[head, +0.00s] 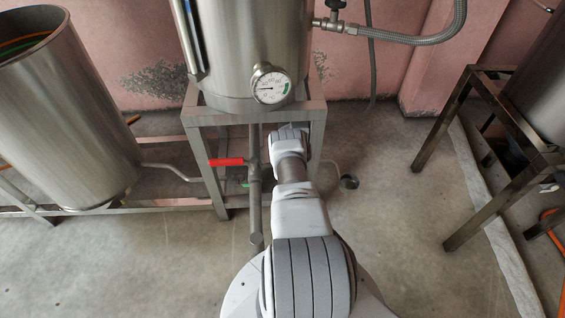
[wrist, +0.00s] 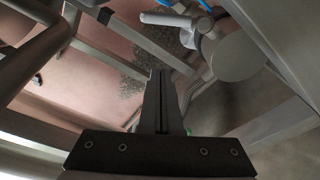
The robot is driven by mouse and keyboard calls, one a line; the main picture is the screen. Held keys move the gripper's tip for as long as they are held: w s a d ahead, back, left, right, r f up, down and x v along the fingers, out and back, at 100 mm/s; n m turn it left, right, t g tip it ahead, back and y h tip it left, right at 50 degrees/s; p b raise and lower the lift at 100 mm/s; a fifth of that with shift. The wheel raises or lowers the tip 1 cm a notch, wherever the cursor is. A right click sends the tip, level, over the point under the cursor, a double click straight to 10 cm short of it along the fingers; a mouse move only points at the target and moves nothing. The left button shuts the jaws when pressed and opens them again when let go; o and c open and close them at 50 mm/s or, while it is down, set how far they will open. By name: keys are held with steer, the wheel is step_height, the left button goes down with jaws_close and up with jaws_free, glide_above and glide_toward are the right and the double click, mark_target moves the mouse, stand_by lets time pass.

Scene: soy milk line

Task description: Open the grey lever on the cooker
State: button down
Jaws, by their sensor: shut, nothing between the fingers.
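The cooker (head: 250,35) is the steel tank with a dial gauge, standing on a square steel frame. In the wrist view, a pale grey lever-like handle (wrist: 165,19) sticks out to the left from a grey valve body (wrist: 205,32). I cannot be sure it is the grey lever. In the head view no grey lever is clear; my arm covers that area. My gripper (wrist: 159,73) is shut and empty. Its fingertips are below the handle in the picture, apart from it. In the head view my arm reaches under the cooker, and the fingers are hidden.
A red lever (head: 228,162) sits on the vertical pipe (head: 255,205) left of my arm. Frame legs (head: 213,168) stand close on both sides. A blue part (wrist: 205,4) shows at the wrist view's top.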

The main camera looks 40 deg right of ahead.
steer(key=r+b+x, duration=0.1)
steer(key=b+x, duration=0.3)
steer(key=x, duration=0.5)
steer(key=shift+s+d+r, duration=0.25)
steer(key=shift+s+d, duration=0.25)
steer(key=shift+s, duration=0.3)
steer(key=shift+s+d+r, duration=0.25)
steer(key=shift+s+d, duration=0.25)
steer(key=shift+s, duration=0.25)
steer(key=shift+a+r+p, duration=0.1)
steer(key=shift+p, duration=0.35)
